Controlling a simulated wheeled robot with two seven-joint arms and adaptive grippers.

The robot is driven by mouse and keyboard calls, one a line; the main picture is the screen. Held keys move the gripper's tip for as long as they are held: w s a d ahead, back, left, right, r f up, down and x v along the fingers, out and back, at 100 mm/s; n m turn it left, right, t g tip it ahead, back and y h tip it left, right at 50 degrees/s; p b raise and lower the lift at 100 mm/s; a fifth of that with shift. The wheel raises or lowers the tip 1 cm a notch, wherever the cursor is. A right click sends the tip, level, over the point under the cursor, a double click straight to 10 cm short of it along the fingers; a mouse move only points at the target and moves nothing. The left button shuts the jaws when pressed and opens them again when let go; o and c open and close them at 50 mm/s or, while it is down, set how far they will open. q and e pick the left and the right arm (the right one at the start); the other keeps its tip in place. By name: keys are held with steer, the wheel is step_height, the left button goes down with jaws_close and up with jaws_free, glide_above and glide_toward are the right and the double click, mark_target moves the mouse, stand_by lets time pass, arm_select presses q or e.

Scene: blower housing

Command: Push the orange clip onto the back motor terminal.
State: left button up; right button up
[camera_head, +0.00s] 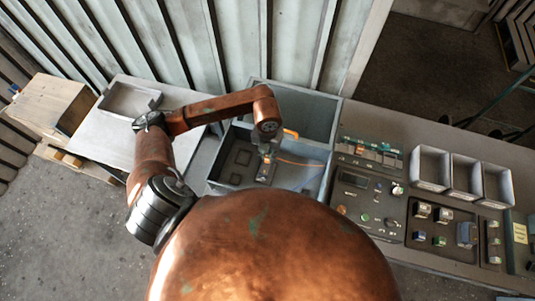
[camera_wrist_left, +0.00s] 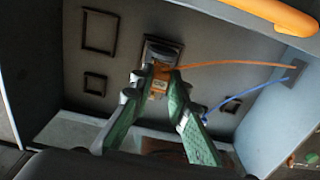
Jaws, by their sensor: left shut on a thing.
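My left gripper (camera_head: 266,153) reaches down into the grey blower housing (camera_head: 224,160). In the left wrist view its green fingers (camera_wrist_left: 160,77) are shut on the small orange clip (camera_wrist_left: 159,74). The clip is at the near end of the motor (camera_wrist_left: 162,50), which sits on the housing floor. The fingertips hide the terminals, so I cannot tell whether the clip touches or sits on the back one. An orange wire (camera_wrist_left: 235,64) runs from the clip to the right wall. My right gripper is not in view.
A blue wire (camera_wrist_left: 245,96) runs from the right wall to near the fingers. An orange bar (camera_wrist_left: 275,12) crosses above the housing's right side. A control panel (camera_head: 365,205) and grey bins (camera_head: 430,184) stand to the right; a table with a tray (camera_head: 115,118) is at left.

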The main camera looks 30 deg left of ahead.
arm_select(q)
steer(key=shift+f+b, duration=0.35)
steer(key=shift+f, duration=0.1)
steer(key=o, duration=1)
steer(key=shift+r, duration=0.1)
step_height(320, 180, up, 12)
steer(key=shift+f, duration=0.1)
